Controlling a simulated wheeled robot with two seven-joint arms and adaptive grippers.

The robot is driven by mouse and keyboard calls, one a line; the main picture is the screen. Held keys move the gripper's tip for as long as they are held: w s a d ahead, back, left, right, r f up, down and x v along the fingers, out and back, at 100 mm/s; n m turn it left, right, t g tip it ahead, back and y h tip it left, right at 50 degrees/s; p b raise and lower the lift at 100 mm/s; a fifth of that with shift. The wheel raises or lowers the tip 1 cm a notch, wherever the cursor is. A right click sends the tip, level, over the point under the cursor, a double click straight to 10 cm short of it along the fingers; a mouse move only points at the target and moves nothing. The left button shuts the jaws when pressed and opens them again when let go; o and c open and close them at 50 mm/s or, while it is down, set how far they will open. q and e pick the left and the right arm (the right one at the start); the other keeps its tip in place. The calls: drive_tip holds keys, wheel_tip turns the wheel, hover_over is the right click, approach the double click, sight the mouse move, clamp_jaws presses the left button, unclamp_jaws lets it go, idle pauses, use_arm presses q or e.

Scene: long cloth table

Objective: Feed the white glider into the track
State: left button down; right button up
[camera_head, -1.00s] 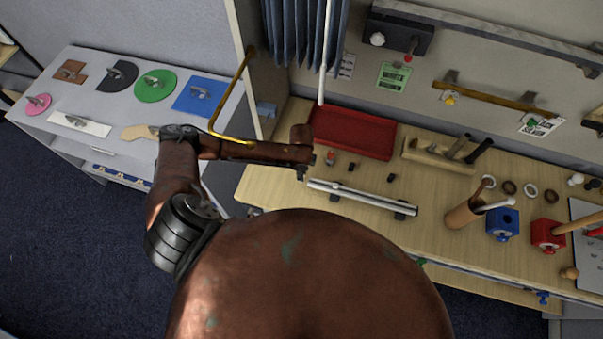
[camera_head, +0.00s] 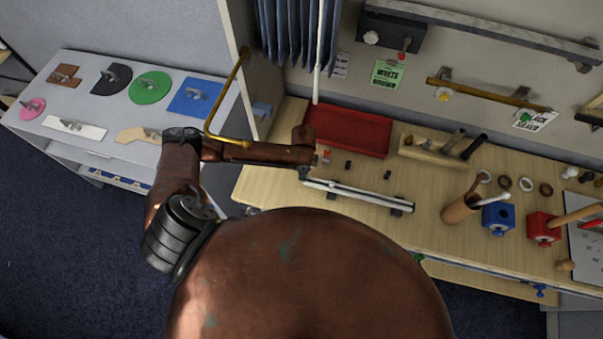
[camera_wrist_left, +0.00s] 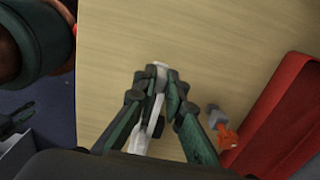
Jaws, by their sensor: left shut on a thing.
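The track (camera_head: 358,193) is a pale double rail lying on dark supports on the wooden bench, in front of the red tray. My left gripper (camera_head: 303,175) is low at its left end. In the left wrist view, the left gripper's (camera_wrist_left: 160,78) fingertips are shut on a small pale piece, which looks like the white glider (camera_wrist_left: 160,67). The white track (camera_wrist_left: 153,108) runs between and below the fingers there. Whether the glider touches or sits in the track cannot be told. My right gripper is not in view.
A red tray (camera_head: 348,131) lies behind the track. A grey-and-orange part (camera_wrist_left: 225,130) lies beside the tray in the wrist view. Small dark blocks (camera_head: 387,175) lie behind the rail.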

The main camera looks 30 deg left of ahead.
use_arm(q)
drive_tip(key=shift+w+d+p, duration=0.2)
drive_tip(key=shift+w+d, duration=0.1)
drive_tip(key=shift+d, duration=0.9)
drive_tip(key=shift+w+d+p, duration=0.25)
drive_tip(key=shift+d, duration=1)
drive_tip(key=shift+w+d+p, duration=0.2)
drive_tip(key=shift+w+d, duration=0.1)
drive_tip(key=shift+d, duration=0.9)
drive_tip(key=c, duration=1.9)
unclamp_jaws()
wheel_tip(320, 180, up, 8)
drive_tip(key=shift+f, duration=0.25)
